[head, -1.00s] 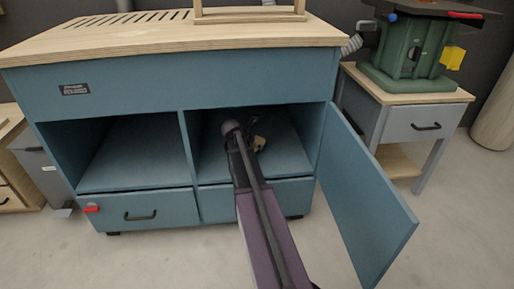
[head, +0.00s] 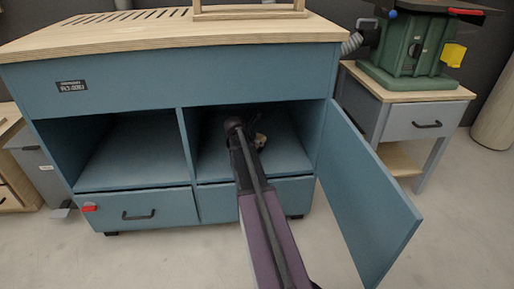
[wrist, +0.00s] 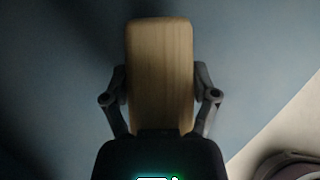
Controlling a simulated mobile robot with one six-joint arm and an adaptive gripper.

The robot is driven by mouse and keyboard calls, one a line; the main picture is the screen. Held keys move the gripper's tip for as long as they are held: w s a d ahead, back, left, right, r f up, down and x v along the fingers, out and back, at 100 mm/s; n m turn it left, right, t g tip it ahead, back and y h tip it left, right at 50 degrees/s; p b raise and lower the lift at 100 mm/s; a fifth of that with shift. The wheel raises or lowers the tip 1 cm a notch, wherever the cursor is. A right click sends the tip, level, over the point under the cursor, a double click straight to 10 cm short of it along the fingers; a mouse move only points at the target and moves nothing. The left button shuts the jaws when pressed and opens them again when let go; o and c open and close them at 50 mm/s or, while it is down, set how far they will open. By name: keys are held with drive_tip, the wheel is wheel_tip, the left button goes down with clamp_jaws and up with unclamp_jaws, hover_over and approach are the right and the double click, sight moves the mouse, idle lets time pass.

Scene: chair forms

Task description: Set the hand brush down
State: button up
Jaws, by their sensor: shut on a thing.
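The hand brush (wrist: 160,75) shows in the wrist view as a light wooden block. My gripper (wrist: 160,90) is shut on it, with one finger on each side. Beyond the brush lies a blue surface, and I cannot tell whether the brush touches it. In the head view my arm reaches into the right compartment of the blue cabinet (head: 215,85). A small tan part of the brush (head: 260,140) shows there beside the end of my arm. The arm hides most of the brush and the gripper, and no bristles are visible.
The cabinet's door (head: 365,190) stands open on the right of the compartment. A divider (head: 187,145) separates it from the empty left compartment (head: 135,155). Two drawers sit below. A green machine (head: 410,50) stands on a side table (head: 405,95) at right.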

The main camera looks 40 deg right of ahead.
drive_tip(key=shift+f+b, duration=0.7)
drive_tip(key=shift+f, duration=0.35)
drive_tip(key=shift+f, duration=0.1)
drive_tip(key=o, duration=1.1)
drive_tip(key=shift+o, duration=0.2)
drive_tip(key=p+v, duration=0.2)
drive_tip(key=shift+r, duration=0.4)
drive_tip(key=p+v, duration=0.7)
drive_tip(key=v, duration=0.2)
drive_tip(key=shift+a, duration=0.35)
drive_tip(key=shift+s+r, duration=0.1)
